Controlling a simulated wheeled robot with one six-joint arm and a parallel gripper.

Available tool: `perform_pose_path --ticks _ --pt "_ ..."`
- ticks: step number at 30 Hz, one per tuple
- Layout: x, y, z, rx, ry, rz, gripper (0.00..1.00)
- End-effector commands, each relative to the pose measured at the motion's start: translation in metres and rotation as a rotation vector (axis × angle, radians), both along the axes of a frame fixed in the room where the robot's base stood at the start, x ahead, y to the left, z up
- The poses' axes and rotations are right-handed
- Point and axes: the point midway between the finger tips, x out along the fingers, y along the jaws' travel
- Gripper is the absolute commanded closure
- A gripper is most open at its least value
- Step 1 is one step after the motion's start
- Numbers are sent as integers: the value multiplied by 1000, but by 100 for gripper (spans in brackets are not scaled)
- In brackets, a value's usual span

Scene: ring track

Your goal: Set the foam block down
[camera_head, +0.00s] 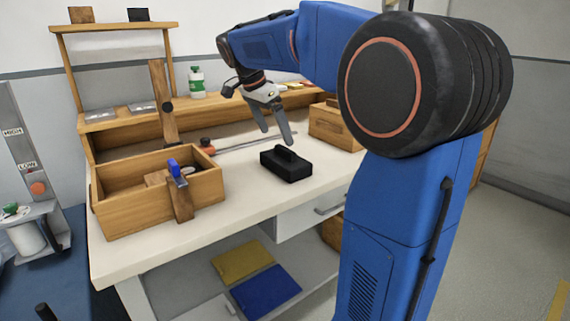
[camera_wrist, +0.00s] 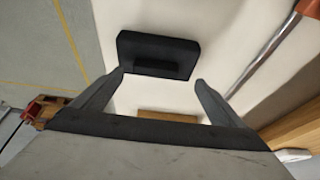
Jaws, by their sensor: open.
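The foam block (camera_head: 286,165) is black with a raised ridge on top. It lies flat on the white workbench (camera_head: 250,205), near the middle. In the wrist view the foam block (camera_wrist: 158,54) lies beyond the fingertips. My gripper (camera_head: 274,138) is open and empty, pointing down above and just behind the block in the head view. In the wrist view my gripper (camera_wrist: 158,80) shows its two fingers spread wide, with bare bench between them. I see no contact between fingers and block.
A wooden box (camera_head: 150,208) with tools stands at the left front of the bench. A clamp with a long bar (camera_head: 250,143) lies behind. Another wooden box (camera_head: 335,128) stands at the back right. A white and green bottle (camera_head: 197,84) is on the raised shelf.

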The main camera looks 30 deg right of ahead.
Motion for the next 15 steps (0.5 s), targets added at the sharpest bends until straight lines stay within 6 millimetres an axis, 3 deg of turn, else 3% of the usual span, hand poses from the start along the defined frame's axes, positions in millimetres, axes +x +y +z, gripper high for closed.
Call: perform_pose_path --ticks 8,15 --pt "-2 -7 -16 0 1 0 8" --pt "-7 -22 -44 0 2 -1 8"
